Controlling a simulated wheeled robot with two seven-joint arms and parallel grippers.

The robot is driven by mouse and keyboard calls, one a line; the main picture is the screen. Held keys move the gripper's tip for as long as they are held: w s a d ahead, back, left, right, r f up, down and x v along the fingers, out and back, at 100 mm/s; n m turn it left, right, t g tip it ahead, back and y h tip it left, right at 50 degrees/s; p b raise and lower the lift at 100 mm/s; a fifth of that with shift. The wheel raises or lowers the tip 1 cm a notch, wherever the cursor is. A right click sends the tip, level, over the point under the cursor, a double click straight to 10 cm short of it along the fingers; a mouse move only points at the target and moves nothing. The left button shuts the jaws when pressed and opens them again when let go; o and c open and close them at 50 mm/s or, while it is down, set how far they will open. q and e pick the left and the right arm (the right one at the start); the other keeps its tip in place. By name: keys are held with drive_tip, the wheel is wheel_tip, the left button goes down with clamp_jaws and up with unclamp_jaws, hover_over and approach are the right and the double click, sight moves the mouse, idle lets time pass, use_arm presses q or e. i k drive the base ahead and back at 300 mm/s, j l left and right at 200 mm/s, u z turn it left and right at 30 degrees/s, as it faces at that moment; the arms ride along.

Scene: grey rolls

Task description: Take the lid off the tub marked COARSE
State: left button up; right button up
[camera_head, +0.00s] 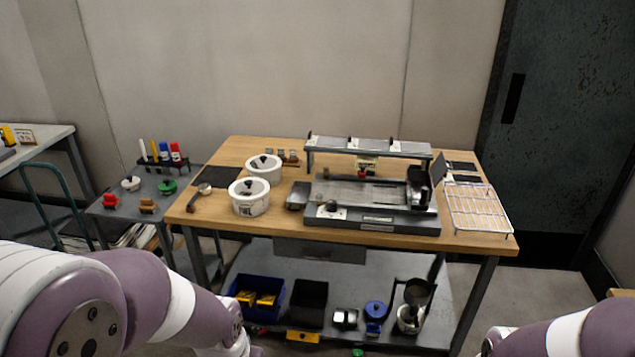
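Two white round tubs with pale lids and dark knobs stand on the left part of the wooden workbench. The front tub (250,208) has a dark label that seems to read FINE. The back tub (268,178) stands just behind it, partly hidden by it, and I cannot read any marking on it. The back tub's lid (257,162) and the front tub's lid (241,187) both appear to be on. My arms come in low at the left and right, well short of the tubs. Neither gripper shows.
A grey machine (372,214) fills the bench's middle, with a raised shelf (370,146) behind it. A wire rack (480,208) lies at the right. A dark mat (216,176) and a scoop (199,195) lie left of the tubs. A blue bin (248,284) stands on the lower shelf.

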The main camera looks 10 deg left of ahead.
sight(263, 164)
drive_tip(key=i+j+z, duration=0.2)
drive_tip(key=j, duration=0.55)
drive_tip(key=j+z, duration=0.2)
drive_tip(key=j, duration=0.6)
drive_tip(key=i+j+z, duration=0.15)
drive_tip(key=j, duration=0.65)
drive_tip(key=j+z, duration=0.2)
drive_tip(key=j, duration=0.6)
drive_tip(key=j+z, duration=0.2)
drive_tip(key=j, duration=0.55)
drive_tip(key=k+j+z, duration=0.2)
drive_tip(key=j, duration=0.6)
drive_tip(key=k+j+z, duration=0.15)
drive_tip(key=j, duration=0.65)
drive_tip(key=k+j+z, duration=0.2)
drive_tip(key=j, duration=0.55)
drive_tip(key=i+u, duration=0.1)
drive_tip(key=u, duration=0.65)
drive_tip(key=i+l+u, duration=0.2)
drive_tip(key=l+u, duration=0.2)
drive_tip(key=l, duration=0.15)
drive_tip(key=i+l+u, duration=0.1)
drive_tip(key=l+u, duration=0.3)
drive_tip(key=l, duration=0.2)
drive_tip(key=l+u, duration=0.4)
drive_tip(key=l, duration=1.55)
